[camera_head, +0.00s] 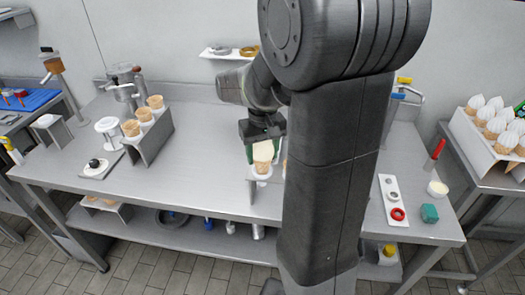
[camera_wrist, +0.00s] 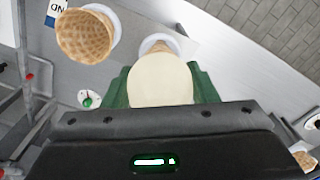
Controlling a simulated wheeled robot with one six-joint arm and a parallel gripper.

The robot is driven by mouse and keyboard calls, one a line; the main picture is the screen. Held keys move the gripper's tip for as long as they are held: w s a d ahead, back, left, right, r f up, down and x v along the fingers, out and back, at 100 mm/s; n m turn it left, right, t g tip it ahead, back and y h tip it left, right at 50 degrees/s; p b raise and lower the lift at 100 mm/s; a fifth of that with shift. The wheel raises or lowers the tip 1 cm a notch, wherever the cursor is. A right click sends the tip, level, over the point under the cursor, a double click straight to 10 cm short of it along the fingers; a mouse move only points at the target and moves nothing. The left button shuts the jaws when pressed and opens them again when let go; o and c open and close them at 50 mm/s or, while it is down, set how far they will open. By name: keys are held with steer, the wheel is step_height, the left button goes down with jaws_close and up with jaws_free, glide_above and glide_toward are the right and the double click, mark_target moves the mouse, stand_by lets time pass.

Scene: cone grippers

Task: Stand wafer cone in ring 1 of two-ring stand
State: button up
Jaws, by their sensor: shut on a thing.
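My gripper (camera_head: 262,140) is shut on a wafer cone (camera_head: 262,167) with a pale, cream-coloured upper part, which shows large in the wrist view (camera_wrist: 160,80) between the green fingers. The cone is about upright. Its lower part is at a white ring (camera_wrist: 152,40) of the two-ring stand (camera_head: 262,190); I cannot tell how deep it sits. A second wafer cone (camera_wrist: 88,35) is in the other ring, beside the held one in the wrist view. In the head view my arm hides most of that cone and the stand's right part.
A metal rack (camera_head: 150,138) with several cones stands at the left, near a white plate (camera_head: 98,168). A white strip with a red ring (camera_head: 397,213) and a green block (camera_head: 429,213) lie at the right. The bench front left of the stand is clear.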

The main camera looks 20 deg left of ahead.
steer(key=shift+f+b, duration=0.7)
steer(key=shift+f, duration=0.4)
steer(key=o, duration=0.8)
steer(key=shift+c, duration=0.2)
steer(key=shift+r, duration=0.1)
step_height(320, 180, up, 14)
